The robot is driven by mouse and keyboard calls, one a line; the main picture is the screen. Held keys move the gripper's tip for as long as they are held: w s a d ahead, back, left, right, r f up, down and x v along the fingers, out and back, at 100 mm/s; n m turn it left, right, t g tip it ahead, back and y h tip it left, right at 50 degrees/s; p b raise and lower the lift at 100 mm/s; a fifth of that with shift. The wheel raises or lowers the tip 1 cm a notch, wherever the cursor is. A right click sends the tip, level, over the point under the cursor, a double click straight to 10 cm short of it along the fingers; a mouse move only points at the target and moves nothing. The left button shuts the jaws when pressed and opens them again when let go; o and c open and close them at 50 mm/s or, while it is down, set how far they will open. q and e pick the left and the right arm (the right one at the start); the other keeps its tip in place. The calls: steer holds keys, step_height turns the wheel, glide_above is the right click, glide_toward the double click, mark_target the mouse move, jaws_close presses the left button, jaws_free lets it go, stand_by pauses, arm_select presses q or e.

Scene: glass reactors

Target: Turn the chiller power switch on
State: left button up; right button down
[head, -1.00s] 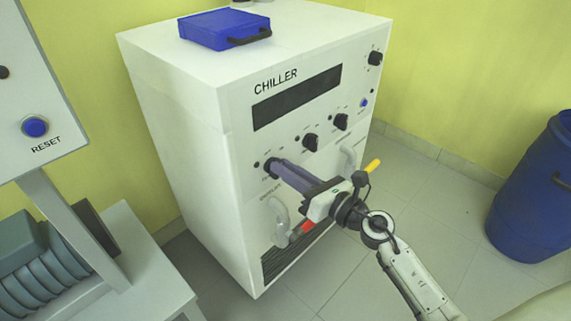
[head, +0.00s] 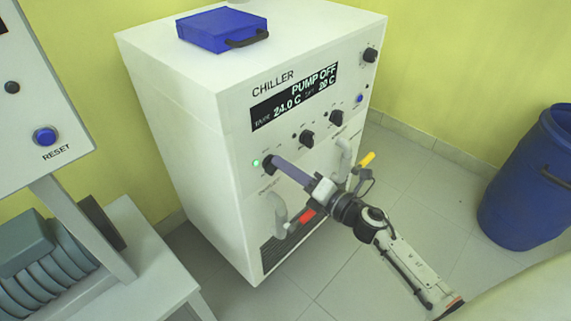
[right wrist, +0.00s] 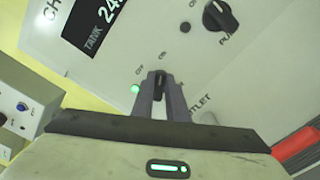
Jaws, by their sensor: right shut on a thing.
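The white chiller (head: 185,120) stands in the middle of the head view. Its display (head: 294,97) is lit and reads PUMP OFF, with tank 24.0 C. The black power switch (right wrist: 159,84) is the leftmost knob on the front panel; in the right wrist view it points at the ON mark. The green lamp (head: 256,163) beside it glows, also in the right wrist view (right wrist: 135,89). My right gripper (head: 276,163) is shut on this switch, one finger on each side, and partly hides it in the head view. My left gripper is not in view.
Two more knobs, the middle one (head: 307,139) and the one right of it (head: 336,118), sit on the panel. Pipe fittings with red (head: 307,215) and yellow (head: 367,159) handles are below. A blue case (head: 222,30) lies on top. A blue barrel (head: 530,180) stands right.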

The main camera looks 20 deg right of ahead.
stand_by(0.5)
steer(key=c, duration=1.7)
jaws_free()
steer(key=shift+c, duration=0.2)
steer(key=shift+s, duration=0.1)
steer(key=v, duration=1)
steer(key=shift+d, duration=0.1)
